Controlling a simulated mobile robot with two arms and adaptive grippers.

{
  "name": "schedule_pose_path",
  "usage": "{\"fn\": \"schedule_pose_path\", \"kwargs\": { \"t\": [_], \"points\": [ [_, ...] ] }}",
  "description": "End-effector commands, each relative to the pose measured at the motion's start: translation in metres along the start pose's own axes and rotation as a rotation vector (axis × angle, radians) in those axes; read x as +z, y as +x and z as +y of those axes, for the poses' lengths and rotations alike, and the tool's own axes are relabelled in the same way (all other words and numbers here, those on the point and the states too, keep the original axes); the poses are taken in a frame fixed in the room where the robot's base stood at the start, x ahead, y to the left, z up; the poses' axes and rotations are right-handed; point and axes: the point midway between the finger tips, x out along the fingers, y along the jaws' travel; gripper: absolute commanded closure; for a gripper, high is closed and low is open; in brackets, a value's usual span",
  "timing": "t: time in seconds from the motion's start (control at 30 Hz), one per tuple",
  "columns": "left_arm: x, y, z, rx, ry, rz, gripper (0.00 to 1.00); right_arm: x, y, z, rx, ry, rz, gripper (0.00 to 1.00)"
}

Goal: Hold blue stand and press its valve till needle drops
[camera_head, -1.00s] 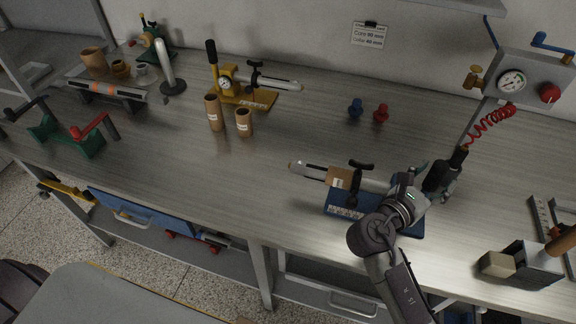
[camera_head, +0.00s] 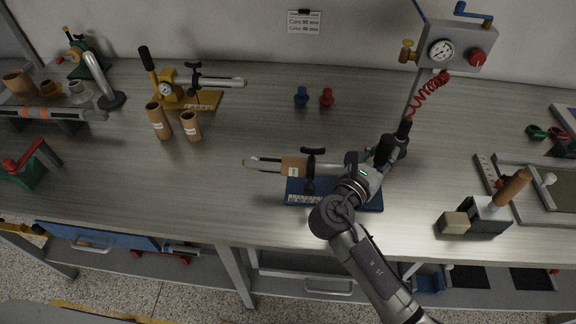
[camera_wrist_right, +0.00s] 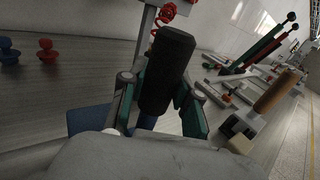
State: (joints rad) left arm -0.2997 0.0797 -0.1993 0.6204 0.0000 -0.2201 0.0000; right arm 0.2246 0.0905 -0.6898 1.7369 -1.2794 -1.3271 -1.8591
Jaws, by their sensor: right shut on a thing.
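The blue stand (camera_head: 297,199) lies on the bench with its flat blue base, a pale tube and a black T-shaped clamp (camera_head: 309,170) showing. A brown piece sits around the tube. My right gripper (camera_head: 390,147) is at the stand's right end, shut on a thick upright black grip (camera_head: 401,132). In the right wrist view the grip (camera_wrist_right: 167,72) stands between the green-padded fingers of the gripper (camera_wrist_right: 163,98). A blue part of the stand shows at the lower left there. My right arm hides the stand's right part; its gauge and valve cannot be made out. My left gripper is out of view.
A yellow stand (camera_head: 196,100) with a gauge and two cardboard tubes (camera_head: 159,121) stand to the left. Blue (camera_head: 301,97) and red (camera_head: 327,97) knobs lie behind. A grey gauge box (camera_head: 455,47) with a red coiled hose is behind the gripper. A wooden-handled block (camera_head: 487,214) is at right.

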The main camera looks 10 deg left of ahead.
Motion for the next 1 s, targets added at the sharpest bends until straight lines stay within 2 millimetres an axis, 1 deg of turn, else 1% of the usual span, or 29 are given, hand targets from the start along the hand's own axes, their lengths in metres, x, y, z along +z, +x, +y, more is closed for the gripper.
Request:
{"fn": "schedule_pose_path", "kwargs": {
  "t": [0.37, 0.4, 0.43, 0.63, 1.0],
  "points": [
    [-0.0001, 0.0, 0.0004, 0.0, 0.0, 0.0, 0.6, -0.0005, -0.0003, 0.0002, 0.0, 0.0, 0.001, 1.0],
    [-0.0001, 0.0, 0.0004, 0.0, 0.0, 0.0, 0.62, -0.0005, -0.0003, 0.0002, 0.0, 0.0, 0.001, 1.0],
    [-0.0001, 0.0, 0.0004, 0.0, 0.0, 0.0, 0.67, -0.0005, -0.0003, 0.0002, 0.0, 0.0, 0.001, 1.0],
    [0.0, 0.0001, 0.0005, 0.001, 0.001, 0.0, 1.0, -0.0006, -0.0004, 0.0002, 0.001, 0.0, 0.002, 1.0],
    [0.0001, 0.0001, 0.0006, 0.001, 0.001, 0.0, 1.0, -0.0008, -0.0004, 0.0002, 0.001, -0.001, 0.002, 1.0]
  ]
}}
